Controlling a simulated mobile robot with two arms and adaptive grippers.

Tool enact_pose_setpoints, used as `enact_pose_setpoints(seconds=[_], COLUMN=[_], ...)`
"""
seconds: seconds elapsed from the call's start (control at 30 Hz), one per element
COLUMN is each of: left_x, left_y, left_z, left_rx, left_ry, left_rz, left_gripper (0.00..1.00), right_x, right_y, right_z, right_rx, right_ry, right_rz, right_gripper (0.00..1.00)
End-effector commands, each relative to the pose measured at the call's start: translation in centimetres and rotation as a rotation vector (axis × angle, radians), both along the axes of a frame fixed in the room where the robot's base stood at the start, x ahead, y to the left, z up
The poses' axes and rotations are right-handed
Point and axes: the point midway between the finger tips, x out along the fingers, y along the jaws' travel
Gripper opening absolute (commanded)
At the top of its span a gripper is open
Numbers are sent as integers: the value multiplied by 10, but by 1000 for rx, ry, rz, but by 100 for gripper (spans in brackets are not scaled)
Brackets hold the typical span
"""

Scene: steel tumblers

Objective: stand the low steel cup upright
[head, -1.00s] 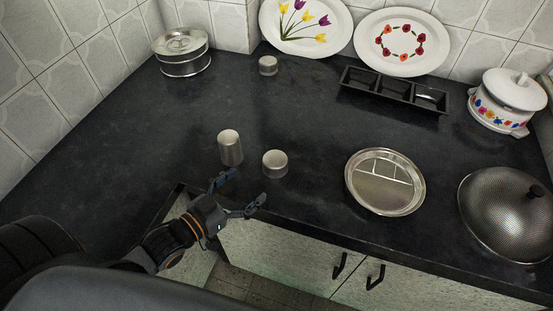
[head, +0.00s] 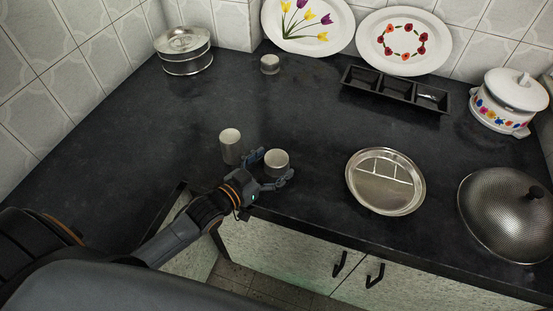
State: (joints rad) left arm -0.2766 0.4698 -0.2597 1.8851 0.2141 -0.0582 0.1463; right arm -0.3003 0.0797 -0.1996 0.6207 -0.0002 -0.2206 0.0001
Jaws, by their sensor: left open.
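The low steel cup (head: 276,161) stands on its end near the counter's front edge, its pale round end facing up. I cannot tell for sure whether that end is its mouth or its base. My left gripper (head: 272,165) is open, with one finger at the cup's left side and the other at its front right. I cannot tell whether the fingers touch it. A taller steel tumbler (head: 231,147) stands just left of the gripper. Another small steel cup (head: 270,64) stands at the back near the wall. My right gripper is not in view.
A divided steel plate (head: 384,207) and a domed steel lid (head: 505,220) lie to the right on the dark counter (head: 130,140). A black three-part tray (head: 393,89), a white pot (head: 503,103) and a round steel tin (head: 185,52) stand further back. The counter's middle is clear.

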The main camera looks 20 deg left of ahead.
Motion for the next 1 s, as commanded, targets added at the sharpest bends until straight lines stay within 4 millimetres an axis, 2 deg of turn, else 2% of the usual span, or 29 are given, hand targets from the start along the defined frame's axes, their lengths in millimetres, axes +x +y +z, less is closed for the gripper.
enact_pose_setpoints(seconds=[0.13, 0.3, 0.4, 0.77, 1.0], left_x=[0, -1, -1, 0, 6], left_y=[0, 0, 0, 0, 1], left_z=[0, 0, 0, 0, 4], left_rx=[0, 0, 0, 0, -1], left_ry=[0, 0, 0, 0, 0], left_rz=[0, 0, 0, 0, 2], left_gripper=[84, 49, 32, 31, 31], right_x=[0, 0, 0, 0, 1], right_y=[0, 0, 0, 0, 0], right_z=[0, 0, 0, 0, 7], right_rx=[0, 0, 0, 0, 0], right_ry=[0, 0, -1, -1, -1], right_rz=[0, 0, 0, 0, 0], right_gripper=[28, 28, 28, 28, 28])
